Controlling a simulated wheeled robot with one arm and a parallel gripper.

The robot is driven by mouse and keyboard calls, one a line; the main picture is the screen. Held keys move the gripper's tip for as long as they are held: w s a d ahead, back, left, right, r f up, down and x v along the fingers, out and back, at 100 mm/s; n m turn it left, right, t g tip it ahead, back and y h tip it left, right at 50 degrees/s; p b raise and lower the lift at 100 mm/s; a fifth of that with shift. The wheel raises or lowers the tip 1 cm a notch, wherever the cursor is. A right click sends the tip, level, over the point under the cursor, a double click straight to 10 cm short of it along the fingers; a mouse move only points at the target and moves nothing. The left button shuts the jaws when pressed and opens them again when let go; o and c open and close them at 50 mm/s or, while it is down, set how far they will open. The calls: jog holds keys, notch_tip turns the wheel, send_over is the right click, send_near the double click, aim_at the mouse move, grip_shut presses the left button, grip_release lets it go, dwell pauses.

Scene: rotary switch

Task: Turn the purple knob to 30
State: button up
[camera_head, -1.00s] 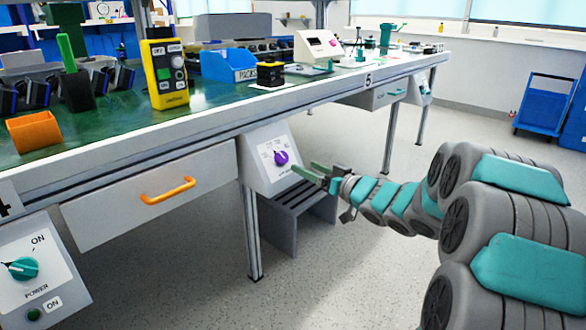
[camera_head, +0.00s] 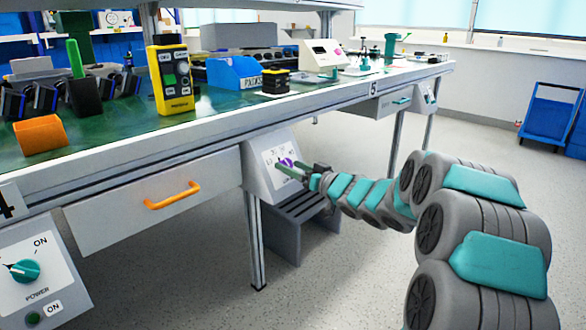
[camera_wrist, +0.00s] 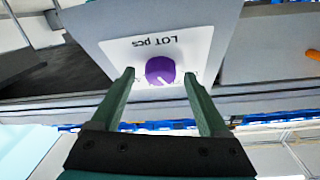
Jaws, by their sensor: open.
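The purple knob (camera_head: 287,162) sits on a white dial plate on a grey slanted box (camera_head: 262,186) under the workbench. In the wrist view, which is upside down, the purple knob (camera_wrist: 160,70) has a pale pointer line, and the plate reads "LOT pcs" (camera_wrist: 154,41). The scale numbers are too small or hidden to read. My gripper (camera_head: 282,172) is open in front of the plate. In the wrist view its two green fingers (camera_wrist: 160,78) stand on either side of the knob with gaps; I cannot tell how far their tips are from the plate.
A grey drawer with an orange handle (camera_head: 172,195) is left of the box. A teal power knob (camera_head: 25,271) is at far left. A dark slatted step (camera_head: 297,220) stands below the box. A bench leg (camera_head: 256,240) stands beside it.

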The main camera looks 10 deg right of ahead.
grip_shut()
dwell(0.6)
jog(key=shift+r+m+p, duration=0.1)
jog(key=shift+m+p, duration=0.3)
jog(key=shift+p, duration=0.05)
jog(key=shift+a+r+m+h+p, duration=0.2)
jog(key=shift+m+h+p, duration=0.35)
jog(key=shift+p, duration=0.25)
jog(key=shift+s+m+t+h+p, duration=0.1)
jog(key=shift+m+t+h+p, duration=0.4)
jog(key=shift+m+p, duration=0.5)
jog(key=m+h+p, duration=0.1)
jog(key=m, duration=0.2)
jog(key=shift+a+h, duration=0.1)
jog(key=shift+h, duration=0.25)
jog(key=shift+f+m+h+p, duration=0.15)
jog(key=shift+m+h+p, duration=0.5)
jog(key=shift+m, duration=1)
jog(key=shift+h, duration=0.25)
